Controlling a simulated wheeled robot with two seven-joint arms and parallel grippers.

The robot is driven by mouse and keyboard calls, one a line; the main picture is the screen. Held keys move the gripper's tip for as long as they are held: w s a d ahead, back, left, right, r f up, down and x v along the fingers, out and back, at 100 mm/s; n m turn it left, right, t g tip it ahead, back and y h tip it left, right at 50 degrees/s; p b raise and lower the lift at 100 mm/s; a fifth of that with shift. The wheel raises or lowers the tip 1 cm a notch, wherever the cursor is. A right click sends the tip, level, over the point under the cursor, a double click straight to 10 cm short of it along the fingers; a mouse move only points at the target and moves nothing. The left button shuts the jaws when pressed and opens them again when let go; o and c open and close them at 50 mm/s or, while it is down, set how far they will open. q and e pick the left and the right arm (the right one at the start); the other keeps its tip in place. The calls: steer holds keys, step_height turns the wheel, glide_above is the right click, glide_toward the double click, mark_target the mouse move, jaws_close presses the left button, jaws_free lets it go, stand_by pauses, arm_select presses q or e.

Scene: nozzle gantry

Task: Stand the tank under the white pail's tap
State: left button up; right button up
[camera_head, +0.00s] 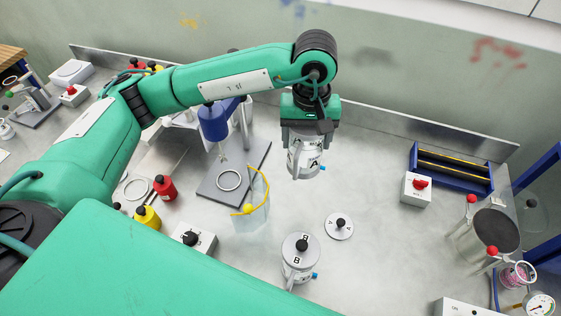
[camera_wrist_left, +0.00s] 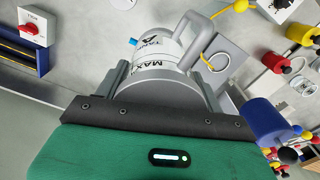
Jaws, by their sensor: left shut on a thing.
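My left gripper (camera_head: 303,140) is shut on a white tank (camera_head: 303,160) marked A, with a small blue spout on its side. The tank hangs below the gripper, over the bench. In the left wrist view the tank (camera_wrist_left: 158,50) sits between the jaws, its MAX lettering and grey handle showing. A blue vessel (camera_head: 214,122) stands over a grey plate (camera_head: 208,188) with a white ring (camera_head: 229,180). A whitish shape beside the blue vessel is mostly behind my arm. I cannot tell whether it is the white pail, and no white pail's tap is clear. My right gripper is not in view.
A tank marked B (camera_head: 298,262) and a loose lid A (camera_head: 339,226) are nearer. A blue rack (camera_head: 452,172) and red-knobbed box (camera_head: 416,190) stand right. Bench between tank and rack is clear.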

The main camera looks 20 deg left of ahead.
arm_select(q)
step_height(320, 180, down, 19)
steer(key=p, duration=0.7)
steer(key=shift+f, duration=0.15)
steer(key=shift+f, duration=0.1)
steer(key=o, duration=1)
steer(key=shift+f, duration=0.1)
steer(key=o, duration=0.5)
